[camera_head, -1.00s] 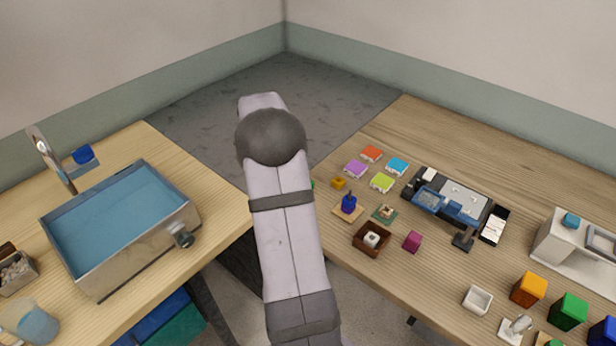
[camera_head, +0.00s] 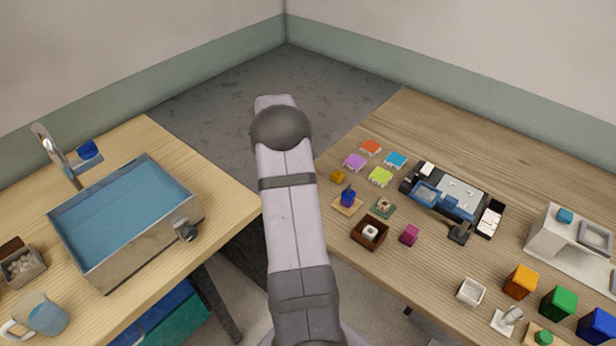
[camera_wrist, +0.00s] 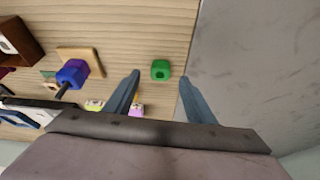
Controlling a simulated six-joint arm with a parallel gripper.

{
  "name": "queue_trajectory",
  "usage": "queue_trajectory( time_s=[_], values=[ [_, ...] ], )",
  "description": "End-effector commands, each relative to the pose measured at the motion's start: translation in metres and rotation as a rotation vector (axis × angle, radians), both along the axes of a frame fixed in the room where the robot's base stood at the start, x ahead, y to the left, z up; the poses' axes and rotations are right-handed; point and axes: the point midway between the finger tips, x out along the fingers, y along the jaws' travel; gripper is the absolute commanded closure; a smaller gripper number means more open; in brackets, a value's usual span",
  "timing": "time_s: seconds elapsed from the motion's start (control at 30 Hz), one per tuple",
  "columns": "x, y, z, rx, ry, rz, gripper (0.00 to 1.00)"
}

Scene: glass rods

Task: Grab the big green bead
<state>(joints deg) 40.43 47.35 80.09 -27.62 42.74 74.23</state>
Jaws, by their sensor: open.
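A green bead (camera_wrist: 160,70) with a dark hole lies on the wooden table near its edge in the wrist view. My gripper (camera_wrist: 159,77) is open and empty, with one finger to each side of the bead in that view. The height of the fingers above the bead is hard to tell. In the head view my arm hides the gripper and this bead. A blue-purple bead (camera_wrist: 72,73) sits on a peg on a small wooden base (camera_wrist: 92,62), left of the fingers; it also shows in the head view (camera_head: 348,197).
The table edge is just right of the green bead, with grey floor beyond. A brown box (camera_head: 369,233), a magenta cube (camera_head: 409,235) and coloured tiles (camera_head: 380,176) stand nearby. A larger green cube (camera_head: 558,302) is at the front right. A sink (camera_head: 125,220) is on the left table.

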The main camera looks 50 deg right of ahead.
Motion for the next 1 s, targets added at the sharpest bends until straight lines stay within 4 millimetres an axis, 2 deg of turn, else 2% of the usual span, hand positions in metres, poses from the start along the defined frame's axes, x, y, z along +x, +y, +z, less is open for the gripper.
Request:
queue_trajectory(
  time_s=[0.3, 0.6, 0.8, 1.0],
  values=[
    [-0.001, -0.011, -0.026, 0.000, 0.000, -0.001, 0.50],
    [-0.001, -0.012, -0.030, 0.000, 0.000, 0.000, 0.50],
    [-0.001, -0.012, -0.030, 0.000, 0.000, 0.000, 0.94],
    [-0.001, -0.012, -0.029, 0.000, 0.000, 0.000, 0.94]
  ],
)
